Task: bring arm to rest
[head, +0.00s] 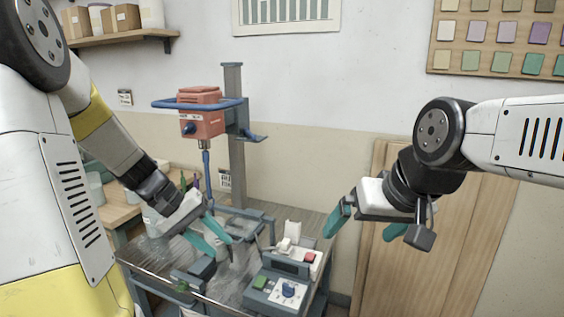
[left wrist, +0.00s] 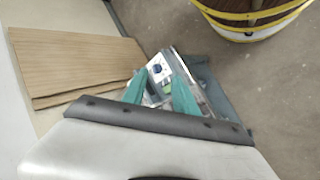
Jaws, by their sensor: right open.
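My left gripper (head: 226,246) hangs over the metal bench, in front of the mixer column, with its teal fingers pointing down and to the right. In the left wrist view my left gripper (left wrist: 160,82) has its two teal fingers apart, and I see nothing held between them. My right gripper (head: 358,236) is open and empty. It is in the air to the right of the bench, in front of the wooden door panel, with its fingers pointing down and left.
The bench (head: 160,262) carries a control box (head: 262,297) with green and red buttons and a blue knob. A red mixer head (head: 203,124) with a blue handle bar is on a grey column (head: 236,160). A wooden panel (head: 415,265) stands at right. A shelf (head: 125,38) hangs upper left.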

